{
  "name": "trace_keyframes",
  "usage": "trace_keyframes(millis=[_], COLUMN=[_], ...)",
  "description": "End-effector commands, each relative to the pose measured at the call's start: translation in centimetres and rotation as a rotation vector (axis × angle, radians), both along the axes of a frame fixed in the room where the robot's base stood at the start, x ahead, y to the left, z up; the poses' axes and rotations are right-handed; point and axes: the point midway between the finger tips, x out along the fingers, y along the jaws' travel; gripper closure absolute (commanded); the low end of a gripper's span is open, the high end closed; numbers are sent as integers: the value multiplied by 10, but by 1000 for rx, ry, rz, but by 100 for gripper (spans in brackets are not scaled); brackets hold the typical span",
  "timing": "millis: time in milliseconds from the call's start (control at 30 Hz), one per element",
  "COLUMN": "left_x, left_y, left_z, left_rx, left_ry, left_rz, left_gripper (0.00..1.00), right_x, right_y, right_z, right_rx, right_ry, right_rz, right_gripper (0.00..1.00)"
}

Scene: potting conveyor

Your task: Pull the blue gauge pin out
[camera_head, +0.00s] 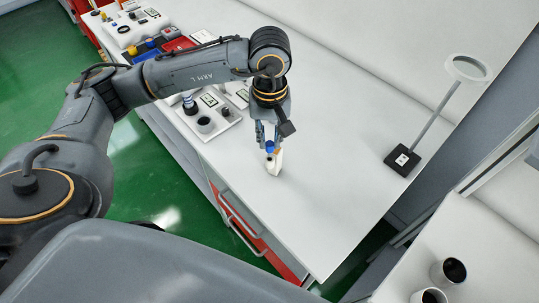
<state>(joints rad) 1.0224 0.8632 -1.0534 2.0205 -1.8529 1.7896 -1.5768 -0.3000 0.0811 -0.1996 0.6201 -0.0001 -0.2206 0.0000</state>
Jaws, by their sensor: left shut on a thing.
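My left gripper (268,143) points down over the white bench, right of the white tray. It is shut on the small blue gauge pin (270,147), whose blue end shows between the fingertips. A small cream-white piece (273,164) shows directly below the blue end and looks tilted. I cannot tell whether the pin still sits in it, or whether this piece touches the bench. The fingers hide part of the pin. My right gripper is not in view.
A white tray (226,123) with a dark-topped cup (205,125) stands left of the gripper. A ring on a stand with a black base (403,160) is at the right. More small parts lie at the back left. The bench between gripper and stand is clear.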

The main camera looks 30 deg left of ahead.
Motion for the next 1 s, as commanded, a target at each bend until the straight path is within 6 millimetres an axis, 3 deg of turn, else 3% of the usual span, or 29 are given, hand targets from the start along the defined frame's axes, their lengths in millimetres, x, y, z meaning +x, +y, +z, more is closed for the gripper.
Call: trace_keyframes(millis=[567, 1000], left_x=[0, 0], left_y=[0, 0], left_z=[5, 26], left_rx=[0, 0], left_ry=[0, -1], left_rz=[0, 0], left_gripper=[100, 100], right_x=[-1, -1], right_y=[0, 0], right_z=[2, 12], right_rx=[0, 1], right_ry=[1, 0], right_rz=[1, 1], right_gripper=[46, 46])
